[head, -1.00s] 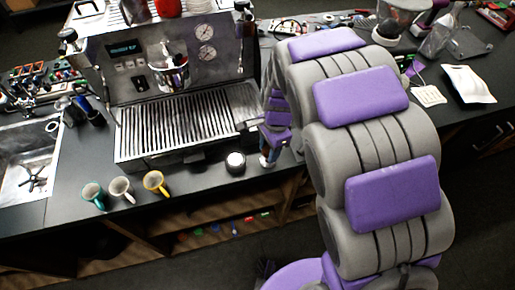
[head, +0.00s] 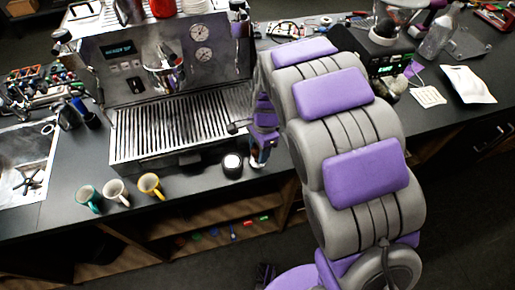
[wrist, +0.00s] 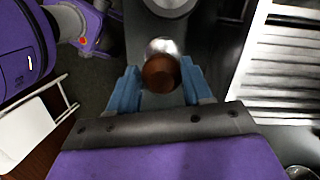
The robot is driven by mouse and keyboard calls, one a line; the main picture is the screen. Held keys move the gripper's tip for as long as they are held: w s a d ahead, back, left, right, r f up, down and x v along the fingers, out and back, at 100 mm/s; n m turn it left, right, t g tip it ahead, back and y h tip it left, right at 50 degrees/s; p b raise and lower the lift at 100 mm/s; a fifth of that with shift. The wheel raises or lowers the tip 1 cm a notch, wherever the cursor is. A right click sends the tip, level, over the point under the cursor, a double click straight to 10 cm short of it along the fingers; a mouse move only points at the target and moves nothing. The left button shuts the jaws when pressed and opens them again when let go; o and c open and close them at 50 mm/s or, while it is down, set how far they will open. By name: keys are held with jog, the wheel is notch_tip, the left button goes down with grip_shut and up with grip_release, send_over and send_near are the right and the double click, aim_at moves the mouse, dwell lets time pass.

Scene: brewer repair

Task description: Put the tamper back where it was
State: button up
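The tamper has a brown wooden handle and a silver metal base. In the wrist view, the tamper (wrist: 160,74) sits between the two blue fingers of my gripper (wrist: 162,82), which look closed on its handle. In the head view, my gripper (head: 261,148) is over the counter's front edge, right of the espresso machine's drip tray, with the tamper below it, partly hidden. A small round dark holder with a pale top (head: 232,163) stands on the counter just left of my gripper. It also shows at the top of the wrist view (wrist: 171,4).
The espresso machine (head: 170,60) with its slatted drip tray (head: 180,128) stands behind and left. A grinder (head: 385,60) stands right of my arm.

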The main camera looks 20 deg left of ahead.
jog(key=o, duration=0.3)
jog(key=shift+d+r, duration=0.15)
jog(key=shift+d, duration=0.3)
jog(key=shift+a, duration=0.3)
jog(key=shift+a+r, duration=0.15)
jog(key=shift+a, duration=0.1)
jog(key=shift+w+r+p, duration=0.65)
jog(key=shift+r+p, duration=0.45)
jog(key=shift+r, duration=4.6)
jog(key=s+d+r+n, duration=0.1)
jog(key=s+d+r, duration=0.2)
jog(key=d, duration=0.5)
jog(key=s+d+n, duration=0.2)
jog(key=s+d, duration=0.4)
jog(key=s, duration=0.2)
jog(key=s+d+r+n, duration=0.1)
jog(key=s+d+n, duration=0.2)
jog(key=s+d, duration=0.3)
jog(key=s+d+r+n+h, duration=0.1)
jog(key=s+d+n, duration=0.2)
jog(key=s+d, duration=0.4)
jog(key=shift+s+r, duration=0.1)
jog(key=shift+s, duration=1.95)
